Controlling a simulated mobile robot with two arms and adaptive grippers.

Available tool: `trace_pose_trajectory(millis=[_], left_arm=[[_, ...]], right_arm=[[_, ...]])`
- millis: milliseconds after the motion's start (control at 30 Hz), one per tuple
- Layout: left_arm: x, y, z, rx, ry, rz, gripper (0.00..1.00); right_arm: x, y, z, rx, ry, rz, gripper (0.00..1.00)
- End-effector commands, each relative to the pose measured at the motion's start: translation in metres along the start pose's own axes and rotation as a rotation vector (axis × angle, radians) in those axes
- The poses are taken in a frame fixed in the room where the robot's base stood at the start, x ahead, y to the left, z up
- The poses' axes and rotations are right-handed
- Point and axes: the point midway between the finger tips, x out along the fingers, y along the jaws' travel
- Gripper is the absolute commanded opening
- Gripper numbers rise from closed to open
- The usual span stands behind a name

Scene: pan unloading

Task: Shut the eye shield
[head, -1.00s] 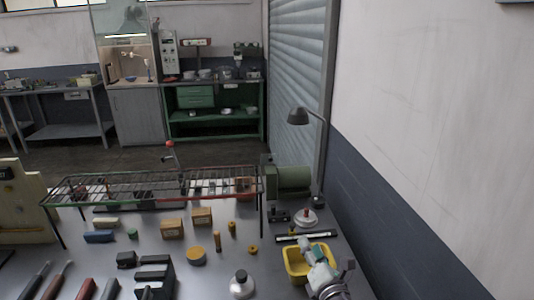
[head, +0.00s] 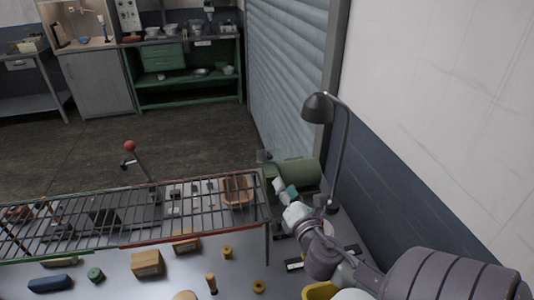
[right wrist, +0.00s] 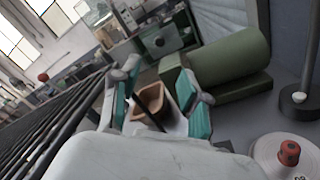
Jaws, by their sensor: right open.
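The green grinder-like machine (head: 300,172) stands at the back right of the bench, partly hidden by my right gripper. In the right wrist view its rounded green body (right wrist: 232,58) lies beyond the right finger. A grey plate with a round spot (right wrist: 163,40) shows left of that body; it may be the eye shield, but I cannot tell for sure. In the head view a small grey piece (head: 264,157) stands at the machine's upper left. My right gripper (head: 285,189) is open and empty, close in front of the machine. It also shows in the right wrist view (right wrist: 158,92).
A wire rack (head: 130,215) stands left of the machine, with an orange-brown bin (head: 237,190) by its right end. A desk lamp (head: 318,108) rises right of the machine. A round base with a red knob (right wrist: 289,152) is near my wrist. A yellow container (head: 318,291) is at front.

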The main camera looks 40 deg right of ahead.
Motion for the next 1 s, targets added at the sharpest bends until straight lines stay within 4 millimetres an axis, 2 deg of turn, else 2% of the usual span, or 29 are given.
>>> trace_pose_trajectory(millis=[100, 200, 367, 600, 800, 1000], left_arm=[[-0.009, 0.000, 0.013, 0.000, -0.021, 0.000, 0.40], [-0.015, -0.001, 0.016, -0.001, -0.025, -0.001, 0.40], [-0.023, -0.001, 0.012, -0.001, -0.021, -0.001, 0.40], [-0.030, -0.003, -0.007, -0.001, 0.008, -0.004, 0.40], [-0.032, -0.003, -0.007, -0.001, 0.008, -0.003, 0.40], [-0.032, -0.001, -0.002, -0.001, -0.001, 0.000, 0.40]], right_arm=[[0.019, 0.003, 0.004, -0.001, -0.004, 0.001, 0.45], [0.040, 0.003, 0.004, 0.000, -0.003, 0.002, 0.45], [0.075, 0.003, 0.004, -0.001, -0.003, 0.000, 0.45], [0.116, 0.001, 0.002, 0.000, -0.002, -0.001, 0.45], [0.129, 0.000, 0.001, 0.000, 0.000, -0.001, 0.45], [0.131, 0.000, 0.000, 0.000, 0.000, 0.000, 0.45]])
